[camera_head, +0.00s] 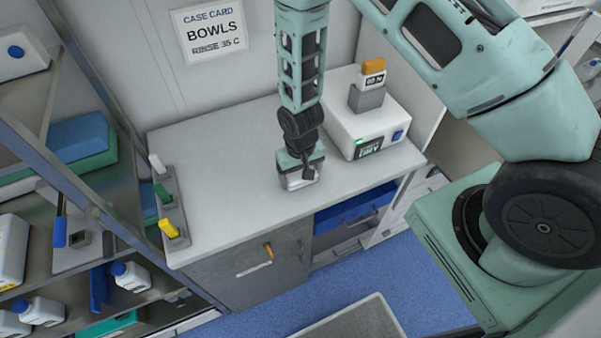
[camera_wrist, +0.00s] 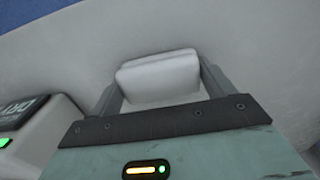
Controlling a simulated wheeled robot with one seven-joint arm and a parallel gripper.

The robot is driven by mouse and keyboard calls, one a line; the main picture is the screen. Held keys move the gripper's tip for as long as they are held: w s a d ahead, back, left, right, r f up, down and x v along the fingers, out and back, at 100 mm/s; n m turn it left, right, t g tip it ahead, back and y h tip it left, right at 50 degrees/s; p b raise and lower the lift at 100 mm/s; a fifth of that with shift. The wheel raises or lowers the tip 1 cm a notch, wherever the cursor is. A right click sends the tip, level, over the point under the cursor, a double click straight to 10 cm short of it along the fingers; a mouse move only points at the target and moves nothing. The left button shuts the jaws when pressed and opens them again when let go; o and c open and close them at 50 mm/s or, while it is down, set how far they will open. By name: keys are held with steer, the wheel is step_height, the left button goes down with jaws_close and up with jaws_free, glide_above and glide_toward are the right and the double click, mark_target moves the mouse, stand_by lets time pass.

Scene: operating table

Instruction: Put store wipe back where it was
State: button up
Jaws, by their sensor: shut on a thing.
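My gripper (camera_head: 301,180) is low over the countertop, in front of and left of the white device. In the wrist view its two fingers (camera_wrist: 160,85) are closed on the sides of a white, soft-edged block, the wipe (camera_wrist: 157,72). In the head view the gripper mostly hides the wipe, and only a pale part shows under it. I cannot tell whether the wipe touches the counter or hangs just above it.
The counter (camera_head: 225,190) is clear to the left. A white device (camera_head: 365,125) with a display stands at right. Several coloured levers (camera_head: 163,195) line the left edge. A shelf rack (camera_head: 60,175) with bottles (camera_head: 130,275) stands left. A sign (camera_head: 212,30) reads "BOWLS, RINSE 35 C".

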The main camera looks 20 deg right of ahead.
mark_target(300, 173)
steer(key=o, duration=1.1)
steer(key=shift+c, duration=0.2)
steer(key=shift+r+p, duration=0.25)
steer(key=shift+p, duration=0.1)
steer(key=shift+w+r+b, duration=0.1)
steer(key=shift+r+b, duration=0.15)
steer(key=shift+b, duration=0.1)
step_height(300, 173, up, 10)
steer(key=r+b, duration=0.1)
steer(key=b, duration=0.3)
steer(key=s+a+r+n, duration=0.3)
steer(key=s+r+n, duration=0.1)
steer(key=s+r, duration=0.4)
steer(key=s+a+r+n, duration=0.3)
steer(key=s+r, duration=0.5)
steer(key=s, duration=0.4)
steer(key=shift+s+a+n+y, duration=0.2)
steer(key=shift+n+y, duration=0.1)
steer(key=shift+n, duration=0.1)
